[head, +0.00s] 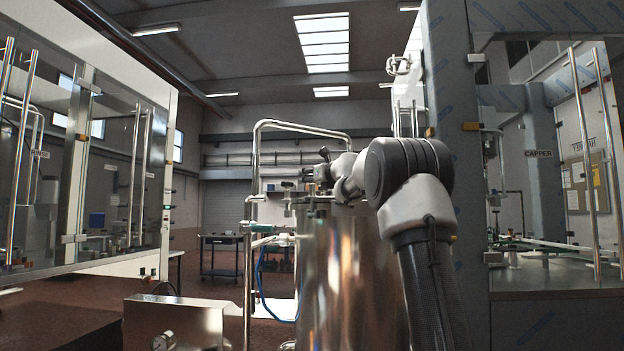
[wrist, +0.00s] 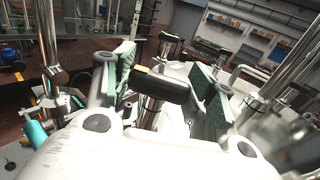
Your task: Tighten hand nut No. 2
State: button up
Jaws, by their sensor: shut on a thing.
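In the wrist view, a black hand nut (wrist: 160,88) with a small yellow mark sits on a steel stud between the green-padded fingers of my gripper (wrist: 168,74). My gripper is shut on this nut. Its number cannot be read.
Bent steel rails (head: 256,160) rise beside the tank. A glazed machine cabinet (head: 100,150) stands at the left, and the capper cabinet (head: 545,310) stands close on the right. A steel box with a gauge (head: 175,322) is low in front. A dark cart (head: 220,258) stands behind.

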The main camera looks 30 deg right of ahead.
jog(key=shift+m+h, duration=0.5)
jog(key=shift+h, duration=0.3)
jog(key=o, duration=1)
jog(key=shift+s, duration=0.1)
jog(key=s, duration=1.2)
jog(key=shift+a, duration=0.35)
